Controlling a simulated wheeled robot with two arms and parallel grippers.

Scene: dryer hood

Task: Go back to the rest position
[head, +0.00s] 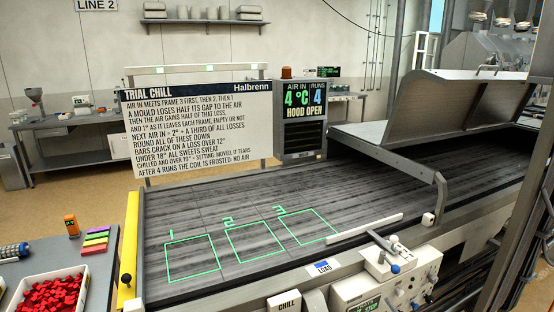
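Neither of my grippers shows in the head view. The conveyor bed (190,222) has three green outlined frames marked 1 (192,258), 2 (255,241) and 3 (306,227); all three are empty. The grey hood (440,105) at the right is raised over the bed. The display (302,98) reads AIR IN 4 °C, RUNS 4, HOOD OPEN.
At the left, a side table (50,252) holds a white tray (83,272) of red pieces, coloured bars (95,240), an orange device (71,225) and a dark cylinder (14,251). A yellow rail (130,245) edges the bed. Controls (385,285) stand at the front right.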

